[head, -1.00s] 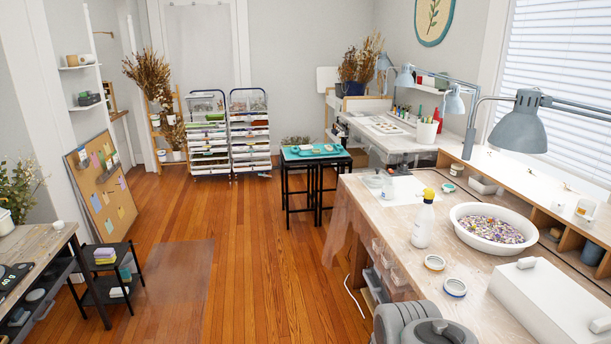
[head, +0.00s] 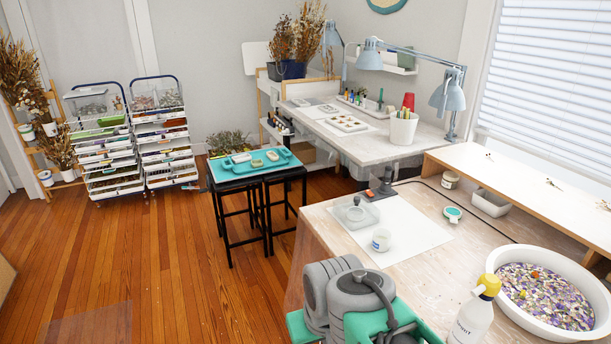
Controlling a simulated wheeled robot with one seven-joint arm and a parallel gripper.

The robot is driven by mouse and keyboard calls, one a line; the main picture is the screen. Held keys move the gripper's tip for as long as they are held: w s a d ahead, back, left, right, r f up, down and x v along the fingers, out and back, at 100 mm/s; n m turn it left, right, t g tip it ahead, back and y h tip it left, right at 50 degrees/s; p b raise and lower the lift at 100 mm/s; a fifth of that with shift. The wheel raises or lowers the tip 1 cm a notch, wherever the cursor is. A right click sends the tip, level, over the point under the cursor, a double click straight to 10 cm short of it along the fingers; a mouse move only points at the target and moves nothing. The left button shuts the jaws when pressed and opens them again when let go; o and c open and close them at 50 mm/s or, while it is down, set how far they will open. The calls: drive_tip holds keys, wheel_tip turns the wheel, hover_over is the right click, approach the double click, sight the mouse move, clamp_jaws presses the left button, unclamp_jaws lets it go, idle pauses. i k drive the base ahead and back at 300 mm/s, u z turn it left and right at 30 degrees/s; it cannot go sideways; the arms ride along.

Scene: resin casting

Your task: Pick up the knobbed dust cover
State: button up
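A clear, low box-shaped cover with a grey knob on top, which looks like the knobbed dust cover (head: 356,215), stands on a white sheet (head: 408,238) on the wooden workbench. What lies under it is too small to tell. My arm's grey rounded links show at the bottom centre, in front of the bench and nearer than the cover. My gripper's fingers do not show in this view.
A small white jar (head: 381,240) stands just in front of the cover, and a dark grey device (head: 385,182) stands behind it. A spray bottle (head: 474,318) and a white basin of coloured chips (head: 500,263) are at right. Open floor lies left of the bench.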

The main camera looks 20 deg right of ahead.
sight(356, 212)
drive_tip(key=i, duration=1.55)
drive_tip(key=u, duration=0.05)
